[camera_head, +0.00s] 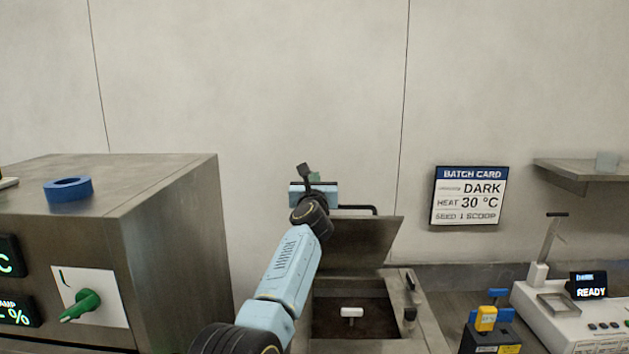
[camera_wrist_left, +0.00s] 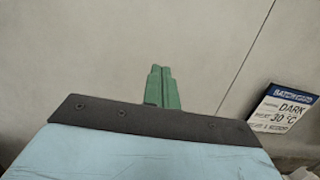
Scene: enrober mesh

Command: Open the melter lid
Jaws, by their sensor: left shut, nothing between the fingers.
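The melter (camera_head: 425,325) stands low in the middle of the head view. Its grey metal lid (camera_head: 358,242) is raised and tilted back toward the wall, with a black bar handle (camera_head: 372,209) at its upper edge. The well below is uncovered, with dark brown contents inside. My left gripper (camera_head: 315,177) is at the height of the lid's upper edge, left of the handle's visible part. Its green fingers are shut together and empty in the left wrist view (camera_wrist_left: 162,88). My arm hides the lid's left part; whether it touches the lid I cannot tell. My right gripper is not in view.
A large steel cabinet (camera_head: 170,220) with a green knob (camera_head: 82,304) and a blue ring (camera_head: 68,188) stands at left. A batch card (camera_head: 468,195) hangs on the wall. A white device (camera_head: 570,315) stands right, below a shelf (camera_head: 585,175). A white piece (camera_head: 351,312) shows at the well.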

